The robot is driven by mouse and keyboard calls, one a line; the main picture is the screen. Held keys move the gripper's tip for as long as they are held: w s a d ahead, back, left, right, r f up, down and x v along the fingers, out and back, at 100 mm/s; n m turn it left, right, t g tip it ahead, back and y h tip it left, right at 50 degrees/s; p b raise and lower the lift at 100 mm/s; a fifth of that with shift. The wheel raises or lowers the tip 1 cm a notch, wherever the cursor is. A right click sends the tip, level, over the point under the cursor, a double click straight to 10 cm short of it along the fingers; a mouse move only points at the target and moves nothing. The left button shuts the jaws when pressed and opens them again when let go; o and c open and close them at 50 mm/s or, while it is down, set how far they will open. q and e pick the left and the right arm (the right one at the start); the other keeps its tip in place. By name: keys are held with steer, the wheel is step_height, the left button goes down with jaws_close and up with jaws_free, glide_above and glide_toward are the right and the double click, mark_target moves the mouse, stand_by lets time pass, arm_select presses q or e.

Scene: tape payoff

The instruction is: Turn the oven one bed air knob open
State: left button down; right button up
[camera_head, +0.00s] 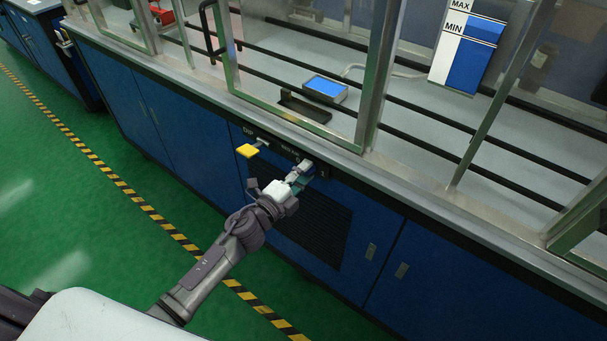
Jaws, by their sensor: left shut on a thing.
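My left arm reaches from the lower left to the dark control panel under the cabinet's worktop. My left gripper (301,172) is at this panel, just below a small label that seems to read "BED AIR". It is shut on the bed air knob, a small grey piece (307,164) at the panel face. The fingers hide most of the knob, so I cannot tell how far it is turned. A yellow-handled knob (247,151) sticks out left of the gripper, by a "DIP" label. My right gripper is out of view.
A dark vent grille (312,225) lies below the panel, between blue cabinet doors (377,276). The worktop edge (345,162) overhangs above. Glass frames enclose the bench, with a blue-screened box (325,87) inside. The green floor (60,190) in front is clear, with striped tape.

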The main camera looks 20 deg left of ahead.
arm_select(q)
steer(key=shift+r+m, duration=0.1)
steer(key=shift+m, duration=0.4)
steer(key=c, duration=0.8)
jaws_free()
steer(key=shift+d, duration=0.1)
steer(key=shift+c, duration=0.2)
steer(key=v, duration=1.2)
